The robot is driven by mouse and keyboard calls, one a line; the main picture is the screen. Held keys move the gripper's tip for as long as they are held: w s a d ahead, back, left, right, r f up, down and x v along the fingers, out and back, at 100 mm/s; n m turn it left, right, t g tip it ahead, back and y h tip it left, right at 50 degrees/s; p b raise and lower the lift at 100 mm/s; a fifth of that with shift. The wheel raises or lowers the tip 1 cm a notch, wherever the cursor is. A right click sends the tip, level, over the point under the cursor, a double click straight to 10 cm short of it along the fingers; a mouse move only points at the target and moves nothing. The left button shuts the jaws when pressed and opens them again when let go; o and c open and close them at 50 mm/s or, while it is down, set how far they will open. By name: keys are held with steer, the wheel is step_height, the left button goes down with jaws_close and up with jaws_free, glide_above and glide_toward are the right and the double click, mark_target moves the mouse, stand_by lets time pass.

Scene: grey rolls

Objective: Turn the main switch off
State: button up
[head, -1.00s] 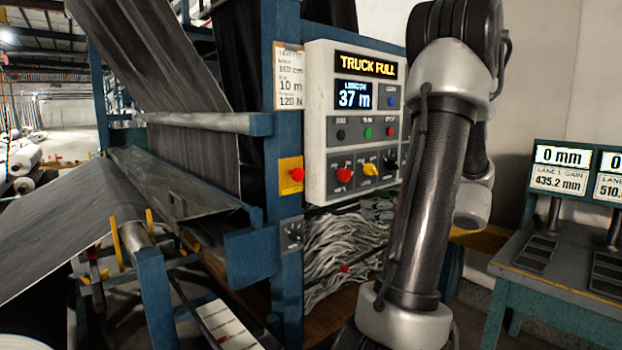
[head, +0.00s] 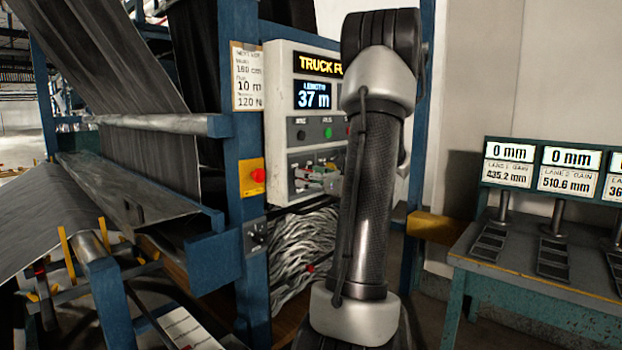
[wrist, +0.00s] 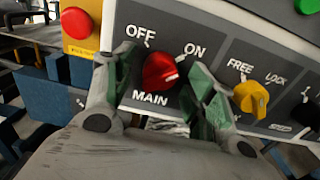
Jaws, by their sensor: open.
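The main switch (wrist: 160,70) is a red knob on the grey panel, in the middle of the wrist view. OFF is printed to its upper left, ON to its upper right and MAIN below. Its grip ridge leans toward ON. My gripper (wrist: 165,78) is open, with one green-padded finger on each side of the knob. I cannot tell whether the pads touch it. In the head view my gripper (head: 318,178) is small at the lower part of the control box (head: 280,130), and it and my arm hide most of the lower knobs.
A yellow FREE/LOCK knob (wrist: 251,98) sits close to the right finger. A red button on a yellow plate (wrist: 76,24) is left of the panel. A blue frame post (head: 228,100) stands beside the box. A green bench with displays (head: 545,260) is at right.

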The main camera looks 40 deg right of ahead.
steer(key=c, duration=1)
steer(key=shift+n, duration=0.4)
steer(key=n, duration=0.3)
steer(key=shift+n, duration=0.4)
steer(key=n, duration=0.4)
steer(key=shift+n, duration=0.3)
steer(key=n, duration=0.4)
steer(key=shift+n, duration=2.4)
